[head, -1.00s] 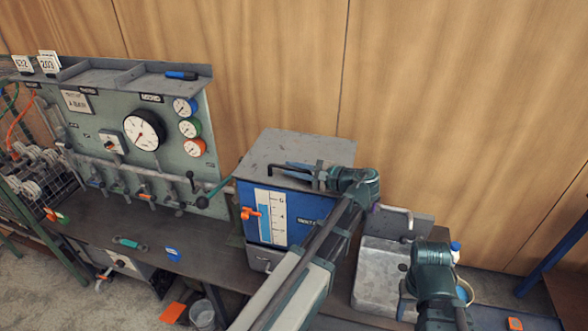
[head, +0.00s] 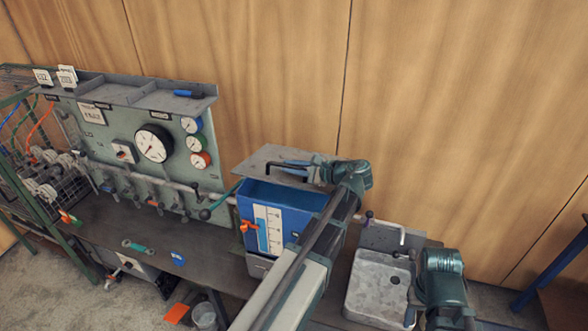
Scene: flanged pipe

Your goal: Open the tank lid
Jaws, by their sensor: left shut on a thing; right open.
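The tank (head: 278,228) is a blue box with a white level scale and an orange pointer on its front. Its top is open at the front, and the blue inside shows. The grey lid (head: 262,158) lies over or behind the tank's back edge, toward the wall; whether it still touches the rim is unclear. My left gripper (head: 298,170) is shut on the lid's black handle (head: 284,173), and its wrist hides the lid's right part. My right gripper (head: 414,300) is by the sink, open and empty; my wrist hides most of its fingers.
A gauge panel (head: 125,150) with valves and a pipe stands left of the tank. A metal sink (head: 375,292) with a tap is to the right. The wooden wall (head: 280,80) is close behind.

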